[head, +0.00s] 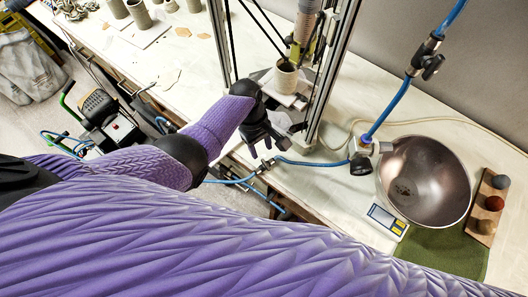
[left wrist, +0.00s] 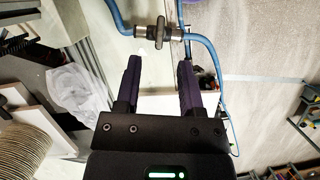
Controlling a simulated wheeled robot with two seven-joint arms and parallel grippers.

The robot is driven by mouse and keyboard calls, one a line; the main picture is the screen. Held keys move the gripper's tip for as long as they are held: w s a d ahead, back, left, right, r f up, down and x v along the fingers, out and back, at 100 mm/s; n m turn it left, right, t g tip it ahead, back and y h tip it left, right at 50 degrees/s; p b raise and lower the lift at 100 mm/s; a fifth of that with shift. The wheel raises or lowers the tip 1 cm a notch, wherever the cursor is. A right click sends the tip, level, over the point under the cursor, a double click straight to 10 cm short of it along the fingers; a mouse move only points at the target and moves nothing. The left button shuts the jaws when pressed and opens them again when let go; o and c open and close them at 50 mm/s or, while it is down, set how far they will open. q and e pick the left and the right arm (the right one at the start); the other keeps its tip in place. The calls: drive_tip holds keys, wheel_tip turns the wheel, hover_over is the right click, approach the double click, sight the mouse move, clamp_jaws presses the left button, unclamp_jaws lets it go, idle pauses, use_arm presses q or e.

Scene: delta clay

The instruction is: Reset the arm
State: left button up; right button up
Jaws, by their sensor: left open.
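My left arm, in a purple sleeve, reaches from the left in the head view. My left gripper (head: 262,150) is near the table's front edge, in front of the metal frame of a clay printer. In the left wrist view its two dark fingers (left wrist: 160,85) stand apart with nothing between them. A blue hose with a metal valve (left wrist: 158,33) lies beyond the fingertips. A large purple sleeved part of my body fills the bottom of the head view. My right gripper is not in view.
The printer frame (head: 336,75) holds a small clay cup (head: 286,75). A steel bowl (head: 424,180), a scale (head: 388,221) and a wooden board with balls (head: 488,207) stand at right. Blue hoses cross the table front. A compressor (head: 102,112) stands at left.

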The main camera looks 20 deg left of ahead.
use_arm(q)
drive_tip(key=p+v, duration=0.1)
drive_tip(key=v, duration=0.3)
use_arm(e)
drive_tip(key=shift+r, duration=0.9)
